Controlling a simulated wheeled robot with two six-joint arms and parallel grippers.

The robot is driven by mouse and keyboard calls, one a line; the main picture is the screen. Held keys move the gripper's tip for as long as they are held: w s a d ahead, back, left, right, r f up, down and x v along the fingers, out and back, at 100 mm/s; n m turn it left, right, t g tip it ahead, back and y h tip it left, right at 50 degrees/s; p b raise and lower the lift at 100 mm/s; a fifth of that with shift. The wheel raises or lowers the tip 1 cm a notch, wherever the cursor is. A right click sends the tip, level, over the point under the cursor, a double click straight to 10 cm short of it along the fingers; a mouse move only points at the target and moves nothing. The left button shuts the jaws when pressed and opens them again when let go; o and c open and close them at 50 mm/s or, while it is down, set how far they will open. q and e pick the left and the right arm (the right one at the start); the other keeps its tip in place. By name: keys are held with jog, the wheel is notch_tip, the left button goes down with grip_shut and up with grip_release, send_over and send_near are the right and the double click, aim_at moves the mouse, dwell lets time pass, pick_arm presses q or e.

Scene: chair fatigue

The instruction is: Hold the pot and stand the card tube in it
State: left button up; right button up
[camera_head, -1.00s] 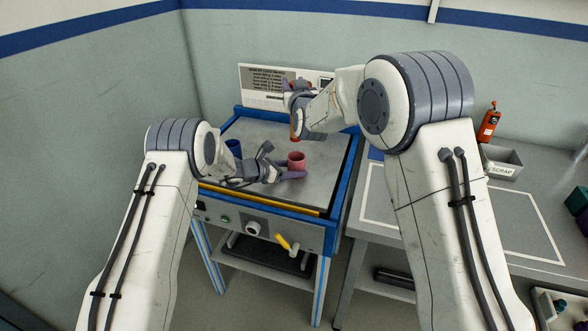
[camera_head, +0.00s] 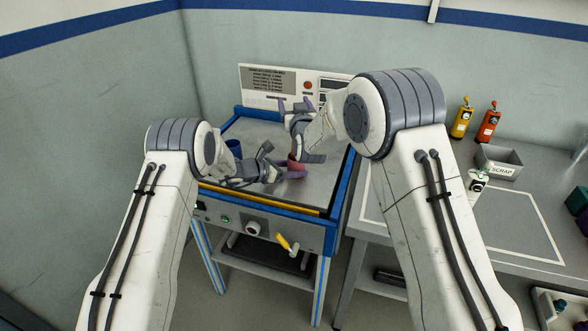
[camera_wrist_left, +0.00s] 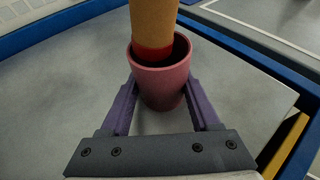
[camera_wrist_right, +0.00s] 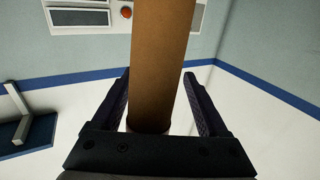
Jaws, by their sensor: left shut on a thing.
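The pink-red pot (camera_wrist_left: 162,85) stands on the bench top, and my left gripper (camera_wrist_left: 160,88) is shut around its sides. It shows between the grippers in the head view (camera_head: 297,164). The brown card tube (camera_wrist_left: 167,18) with a red band is upright in the left wrist view, its lower end within the pot's mouth. The front rim hides the tube's very bottom, so I cannot tell how deep it is. My right gripper (camera_wrist_right: 157,73) has its fingers on both sides of the tube (camera_wrist_right: 160,60); whether they press on it is unclear.
A blue cup (camera_head: 233,148) stands at the left of the blue-edged bench (camera_head: 330,170). On the side table are a scrap bin (camera_head: 498,162), a yellow bottle (camera_head: 461,118) and a red bottle (camera_head: 488,120). A panel with a red button stands behind the bench.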

pick_arm(q)
jog(key=shift+f, duration=0.15)
pick_arm(e)
jog(key=s+d, duration=0.2)
jog(key=s, duration=1)
pick_arm(q)
jog(key=o, duration=1.5)
jog(key=shift+c, duration=0.2)
pick_arm(e)
jog(key=shift+w, duration=0.1)
